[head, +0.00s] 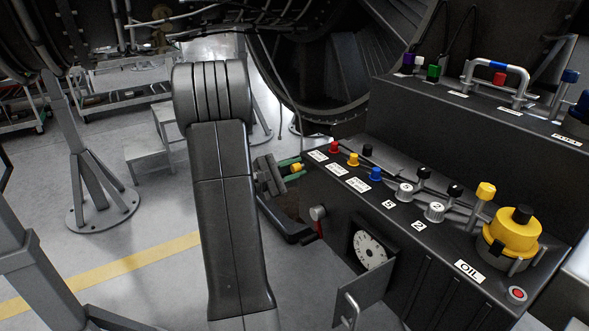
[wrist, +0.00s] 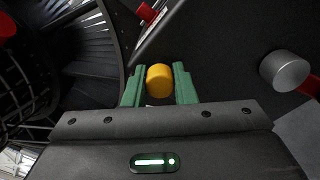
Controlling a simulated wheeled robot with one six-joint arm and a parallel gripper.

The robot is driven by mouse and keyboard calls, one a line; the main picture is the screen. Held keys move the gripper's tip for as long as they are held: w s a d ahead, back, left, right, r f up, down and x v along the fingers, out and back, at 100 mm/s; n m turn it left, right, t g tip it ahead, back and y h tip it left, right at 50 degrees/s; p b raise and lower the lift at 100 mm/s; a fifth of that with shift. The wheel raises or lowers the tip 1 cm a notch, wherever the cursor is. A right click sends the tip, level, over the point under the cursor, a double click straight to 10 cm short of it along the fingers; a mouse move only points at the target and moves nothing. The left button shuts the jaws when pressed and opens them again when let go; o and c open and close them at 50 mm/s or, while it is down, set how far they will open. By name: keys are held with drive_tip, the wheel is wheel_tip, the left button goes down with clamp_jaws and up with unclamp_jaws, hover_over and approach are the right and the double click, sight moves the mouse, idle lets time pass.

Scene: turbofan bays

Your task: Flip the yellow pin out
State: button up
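The yellow pin (wrist: 160,80) shows in the wrist view as a short round-ended cylinder between the two green fingers of my gripper (wrist: 159,86). The fingers stand on either side of it, very close. I cannot tell whether they press on it. In the head view the yellow pin (head: 297,167) shows as a small yellow end between the green fingertips of my gripper (head: 291,167), by the left end of the dark console. The pin's base is hidden.
The dark console (head: 330,190) carries red, yellow, blue and black knobs on top. A grey round knob (wrist: 285,70) is on the right in the wrist view. An open hatch door (head: 358,297) juts out below a dial (head: 370,250). Engine parts hang behind.

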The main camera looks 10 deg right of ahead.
clamp_jaws()
drive_tip(key=shift+s+a+f+b, duration=0.1)
drive_tip(key=shift+s+a+b, duration=0.05)
drive_tip(key=shift+a+b, duration=0.3)
drive_tip(key=shift+s+a+b, duration=0.2)
drive_tip(key=shift+a+b, duration=0.15)
drive_tip(key=shift+a, duration=0.1)
drive_tip(key=shift+o, duration=2.1)
unclamp_jaws()
drive_tip(key=o, duration=0.4)
drive_tip(key=shift+a, duration=0.1)
drive_tip(key=shift+o, duration=0.2)
drive_tip(key=v, duration=1.4)
drive_tip(key=shift+b, duration=0.3)
drive_tip(key=x, duration=1.4)
drive_tip(key=shift+p, duration=0.4)
